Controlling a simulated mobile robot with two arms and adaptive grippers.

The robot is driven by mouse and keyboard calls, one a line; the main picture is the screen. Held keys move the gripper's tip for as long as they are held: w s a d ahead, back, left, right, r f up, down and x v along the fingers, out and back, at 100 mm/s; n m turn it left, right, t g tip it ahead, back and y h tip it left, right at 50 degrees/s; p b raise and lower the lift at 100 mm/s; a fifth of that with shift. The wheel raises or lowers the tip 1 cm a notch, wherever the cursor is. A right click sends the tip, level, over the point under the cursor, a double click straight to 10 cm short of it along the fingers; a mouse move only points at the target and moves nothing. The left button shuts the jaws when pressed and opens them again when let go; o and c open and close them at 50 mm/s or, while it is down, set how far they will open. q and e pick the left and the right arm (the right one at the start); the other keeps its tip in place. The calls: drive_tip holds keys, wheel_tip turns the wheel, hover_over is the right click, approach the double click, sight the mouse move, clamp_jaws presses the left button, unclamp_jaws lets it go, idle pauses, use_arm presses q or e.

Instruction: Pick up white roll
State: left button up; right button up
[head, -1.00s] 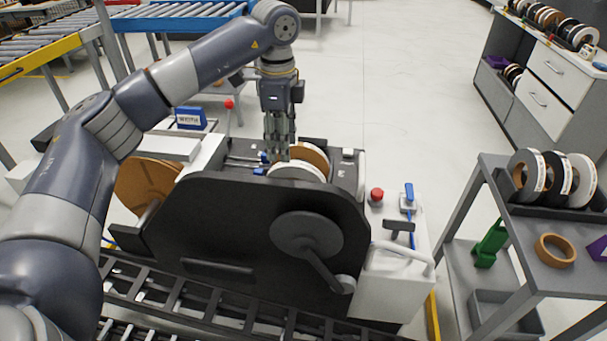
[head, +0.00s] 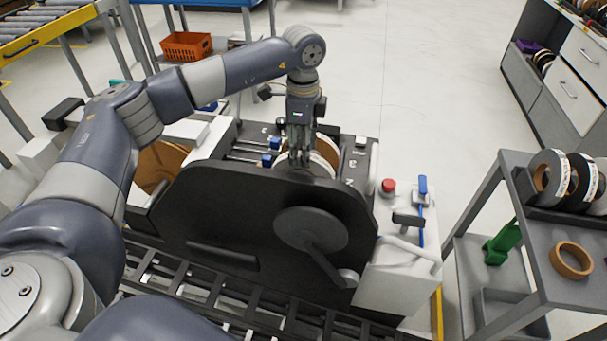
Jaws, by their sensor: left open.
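A white roll (head: 320,166) sits upright in the top of the black edge banding machine (head: 240,225), partly hidden behind the machine's front panel. A brown-cored roll (head: 328,147) sits just behind it. My left gripper (head: 299,158) points down at the white roll from above, with its fingers open at the roll's upper left edge. I cannot tell whether the fingers touch it. My right gripper is not in view.
A grey cart (head: 500,255) at the right carries several upright rolls (head: 552,176), a brown ring (head: 571,260) and a green tool (head: 502,243). A red button (head: 388,186) and a blue-handled lever (head: 422,190) stand right of the rolls. Open floor lies behind the machine.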

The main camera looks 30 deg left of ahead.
use_arm(q)
drive_tip(key=shift+f, duration=1.5)
clamp_jaws()
drive_tip(key=shift+r, duration=0.1)
drive_tip(key=shift+r, duration=0.1)
